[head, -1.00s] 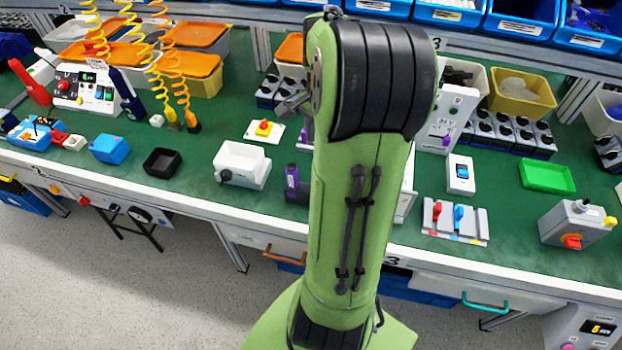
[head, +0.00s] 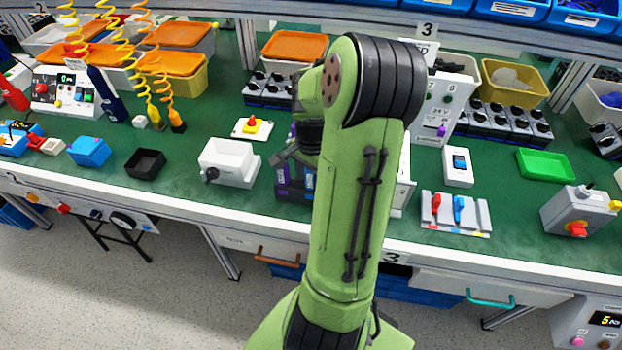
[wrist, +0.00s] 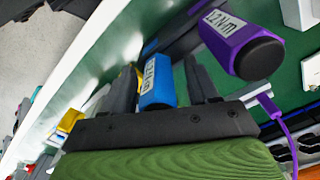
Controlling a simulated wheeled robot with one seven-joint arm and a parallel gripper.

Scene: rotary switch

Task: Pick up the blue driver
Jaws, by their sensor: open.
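The blue driver (wrist: 158,85) has a white label and shows between the two black fingers of my gripper (wrist: 157,68) in the wrist view. The fingers stand apart on either side of it, with a gap visible on the right; whether the left one touches cannot be told. In the head view a bit of the blue driver (head: 309,181) shows beside my arm, below my gripper (head: 290,157). The purple driver (wrist: 240,47), labelled 1.2 Nm, stands just right of my right finger in the wrist view. My arm hides part of this area in the head view.
A white bin (head: 229,165) stands left of the drivers, near the bench's front edge. A grey-white panel (head: 437,110) stands to the right. A purple cable (wrist: 275,115) runs near my gripper in the wrist view.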

